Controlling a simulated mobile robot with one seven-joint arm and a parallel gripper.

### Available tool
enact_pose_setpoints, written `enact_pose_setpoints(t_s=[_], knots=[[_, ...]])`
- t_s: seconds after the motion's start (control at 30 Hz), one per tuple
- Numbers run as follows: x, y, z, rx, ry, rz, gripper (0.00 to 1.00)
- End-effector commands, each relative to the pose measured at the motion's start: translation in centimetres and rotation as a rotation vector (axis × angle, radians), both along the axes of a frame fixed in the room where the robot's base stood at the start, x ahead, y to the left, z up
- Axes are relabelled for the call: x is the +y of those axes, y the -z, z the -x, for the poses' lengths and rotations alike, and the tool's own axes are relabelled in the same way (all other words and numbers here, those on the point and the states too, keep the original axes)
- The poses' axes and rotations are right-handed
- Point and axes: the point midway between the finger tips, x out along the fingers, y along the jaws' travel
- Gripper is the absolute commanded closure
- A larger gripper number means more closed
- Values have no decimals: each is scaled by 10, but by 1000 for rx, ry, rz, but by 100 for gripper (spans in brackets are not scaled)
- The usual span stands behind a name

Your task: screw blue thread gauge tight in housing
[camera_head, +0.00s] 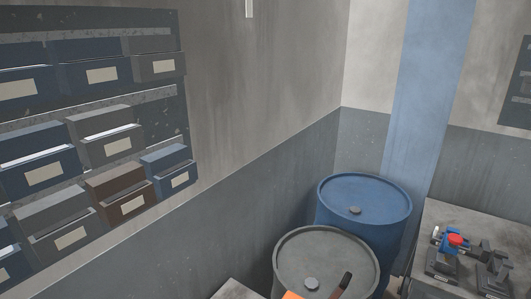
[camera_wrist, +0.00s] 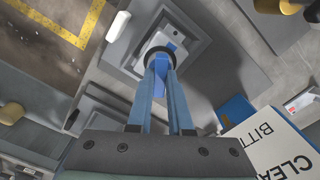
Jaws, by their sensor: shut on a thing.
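In the wrist view, my gripper (camera_wrist: 160,66) has its two long blue-grey fingers closed together at the tips on a blue part, which I take to be the blue thread gauge (camera_wrist: 161,84). A dark ring (camera_wrist: 172,52) sits at the fingertips. Just beyond the tips is a pale grey block with a blue mark, seemingly the housing (camera_wrist: 153,40), on a stepped grey base. The fingertips and ring overlap the block in this view. I cannot tell how deep the gauge sits, and its thread is hidden. My gripper cannot be made out in the head view.
The head view shows a grey bench (camera_head: 433,215) at right with dark fixtures (camera_head: 494,277) and a red-topped blue item (camera_head: 455,239). A blue drum (camera_head: 364,195) and grey drum (camera_head: 325,255) stand beside it. A lettered sign (camera_wrist: 275,148) lies right of my gripper.

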Motion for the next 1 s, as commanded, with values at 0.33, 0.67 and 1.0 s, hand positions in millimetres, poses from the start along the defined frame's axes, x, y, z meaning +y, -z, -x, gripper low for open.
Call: enact_pose_setpoints(t_s=[0.33,0.67,1.0], knots=[[1,5,2,4,1,-1,100],[1,4,3,6,164,-2,100],[1,4,4,8,424,-1,100]])
